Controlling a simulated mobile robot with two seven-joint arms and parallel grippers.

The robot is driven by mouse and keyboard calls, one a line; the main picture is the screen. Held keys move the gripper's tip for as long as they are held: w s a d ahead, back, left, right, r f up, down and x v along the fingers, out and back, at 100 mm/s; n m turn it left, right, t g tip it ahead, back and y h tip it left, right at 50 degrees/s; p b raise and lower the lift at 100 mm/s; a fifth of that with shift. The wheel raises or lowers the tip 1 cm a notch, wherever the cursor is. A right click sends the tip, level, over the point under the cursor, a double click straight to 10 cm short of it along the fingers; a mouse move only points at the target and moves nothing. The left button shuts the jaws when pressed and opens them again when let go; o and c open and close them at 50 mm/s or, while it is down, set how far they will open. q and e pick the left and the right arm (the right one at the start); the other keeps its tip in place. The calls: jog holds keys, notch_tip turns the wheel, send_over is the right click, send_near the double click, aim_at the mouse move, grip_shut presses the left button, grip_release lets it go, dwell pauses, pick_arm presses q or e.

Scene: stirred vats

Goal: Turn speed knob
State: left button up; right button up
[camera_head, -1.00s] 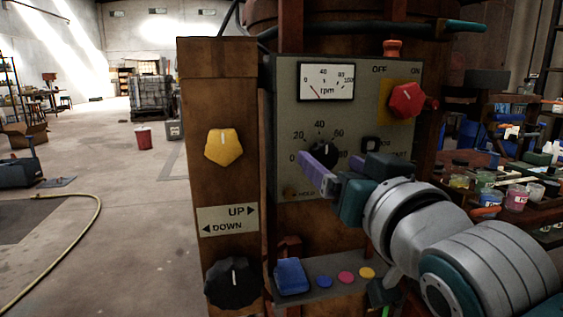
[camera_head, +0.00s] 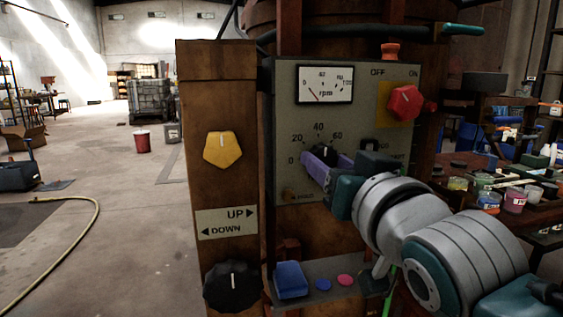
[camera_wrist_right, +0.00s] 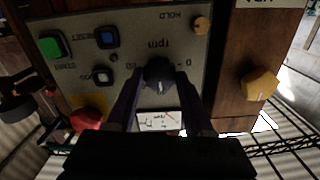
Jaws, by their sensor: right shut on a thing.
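The black speed knob (camera_head: 325,153) sits on the grey control panel (camera_head: 290,120), below the rpm gauge (camera_head: 326,84), with a number scale around it. My right gripper (camera_head: 322,162) is at the knob with its purple fingers on either side, shut on it. The fingers and wrist cover the knob's lower part in the head view. In the right wrist view the knob (camera_wrist_right: 159,74) lies between the tips of the two fingers. The gauge needle points to the low left end. My left gripper is not in view.
A red knob (camera_head: 405,102) sits at the panel's upper right. A yellow knob (camera_head: 222,149) and a black knob (camera_head: 232,286) are on the wooden post (camera_head: 200,100) at left. A ledge with a blue block (camera_head: 291,279) juts out below. Open floor lies left.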

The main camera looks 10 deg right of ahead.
grip_shut()
jog(key=shift+n, duration=0.3)
jog(key=shift+r+n+p, duration=0.1)
jog(key=shift+n+p, duration=0.45)
jog(key=shift+n, duration=0.05)
jog(key=shift+n+p, duration=0.45)
jog(key=shift+n, duration=0.75)
jog(key=n, duration=0.3)
jog(key=shift+p, duration=0.35)
jog(key=shift+n, duration=1.3)
